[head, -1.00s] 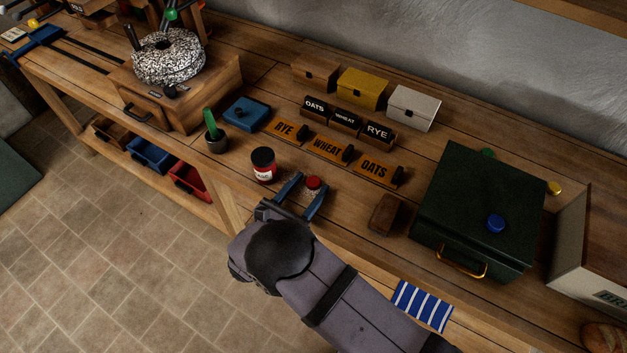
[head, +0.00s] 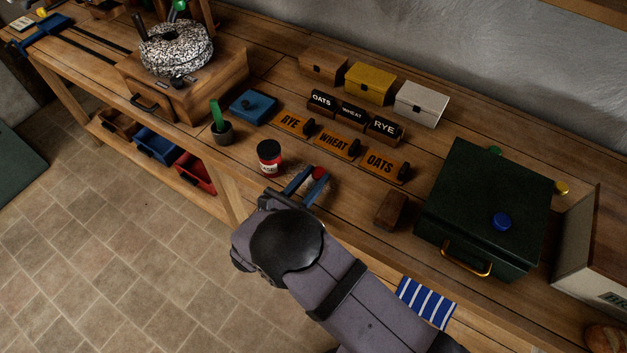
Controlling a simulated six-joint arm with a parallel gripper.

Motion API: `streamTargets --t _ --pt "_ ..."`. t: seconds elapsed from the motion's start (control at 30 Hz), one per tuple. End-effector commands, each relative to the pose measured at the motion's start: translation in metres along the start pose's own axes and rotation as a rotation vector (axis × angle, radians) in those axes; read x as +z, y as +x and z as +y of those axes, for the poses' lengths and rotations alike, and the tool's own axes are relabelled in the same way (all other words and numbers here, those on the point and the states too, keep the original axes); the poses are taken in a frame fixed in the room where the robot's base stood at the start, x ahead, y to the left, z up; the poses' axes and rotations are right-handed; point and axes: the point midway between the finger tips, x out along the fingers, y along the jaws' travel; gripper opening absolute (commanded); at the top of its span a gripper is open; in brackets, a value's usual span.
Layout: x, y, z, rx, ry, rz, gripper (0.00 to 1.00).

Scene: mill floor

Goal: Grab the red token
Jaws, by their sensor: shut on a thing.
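The red token (head: 319,173) is a small round red piece near the front of the bench, between the blue fingertips of my gripper (head: 317,174). My gripper reaches over the bench's front edge and is shut on the token. The fingers partly cover the token, and I cannot tell whether it is clear of the bench top.
A red jar with a black lid (head: 269,157) stands just left of my gripper. A brown block (head: 390,209) and a dark green box (head: 480,205) with a blue token (head: 501,222) are to the right. Orange grain signs (head: 335,144) stand behind.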

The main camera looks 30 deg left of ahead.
Motion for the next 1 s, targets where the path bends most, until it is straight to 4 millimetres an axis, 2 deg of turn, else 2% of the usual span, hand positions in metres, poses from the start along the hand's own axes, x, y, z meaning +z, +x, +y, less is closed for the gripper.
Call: streamTargets --t 0.5,0.7,1.0 --pt "0.068 -0.01 0.0 0.001 0.003 -0.001 0.07" --pt "0.081 -0.012 0.0 0.0 0.001 -0.001 0.07" --pt "0.085 -0.011 -0.002 -0.005 0.0 0.0 0.07"
